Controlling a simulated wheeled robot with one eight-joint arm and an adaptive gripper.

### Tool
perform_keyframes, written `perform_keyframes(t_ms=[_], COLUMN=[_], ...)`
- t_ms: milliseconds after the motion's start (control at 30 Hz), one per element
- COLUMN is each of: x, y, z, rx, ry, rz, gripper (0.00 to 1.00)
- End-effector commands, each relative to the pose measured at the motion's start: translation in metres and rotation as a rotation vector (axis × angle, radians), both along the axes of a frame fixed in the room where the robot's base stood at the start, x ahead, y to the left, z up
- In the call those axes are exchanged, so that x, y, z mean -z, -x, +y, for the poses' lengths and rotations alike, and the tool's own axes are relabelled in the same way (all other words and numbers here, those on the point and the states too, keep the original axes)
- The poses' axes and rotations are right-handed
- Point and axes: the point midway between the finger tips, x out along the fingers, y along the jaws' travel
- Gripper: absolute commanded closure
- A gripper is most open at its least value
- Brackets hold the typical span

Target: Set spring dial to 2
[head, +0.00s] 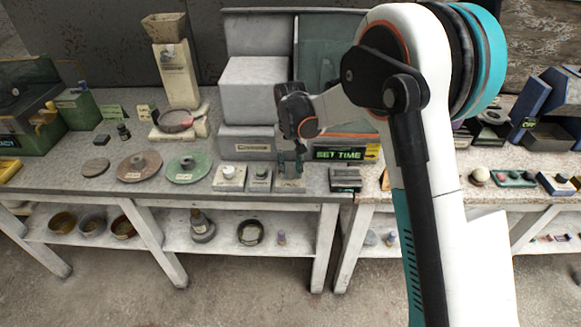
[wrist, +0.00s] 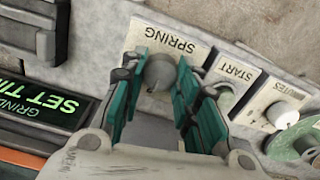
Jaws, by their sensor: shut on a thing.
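The spring dial (wrist: 160,71) is a round grey knob on a pale plate labelled SPRING, which appears upside down in the wrist view. My gripper (wrist: 158,80) has its teal fingers on both sides of the knob and is shut on it. In the head view my gripper (head: 291,164) points down at the SPRING plate (head: 290,186), at the front of the bench. The fingers hide the knob there. I cannot read any numbers or pointer on the dial.
Beside the dial are the START button (wrist: 226,97) and the MINUTES knob (wrist: 278,113). A green SET TIME display (head: 339,154) stands behind and to the right. A grey block machine (head: 252,90) rises behind. Green (head: 187,167) and brown (head: 139,165) discs lie left.

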Motion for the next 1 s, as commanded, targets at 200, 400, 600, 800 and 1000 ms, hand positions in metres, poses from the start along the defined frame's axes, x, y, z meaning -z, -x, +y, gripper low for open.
perform_keyframes(t_ms=[200, 400, 600, 800, 1000], x=[0.0, 0.0, 0.0, 0.0, -0.014], y=[0.0, 0.0, 0.0, 0.0, 0.0], z=[0.0, 0.0, 0.0, 0.0, 0.0], rx=[0.006, 0.005, 0.005, 0.005, 0.004], ry=[0.0, 0.0, 0.0, 0.0, 0.0], rz=[0.0, 0.0, 0.0, 0.0, 0.0], gripper=[0.95, 0.95, 0.5, 0.5, 0.5])
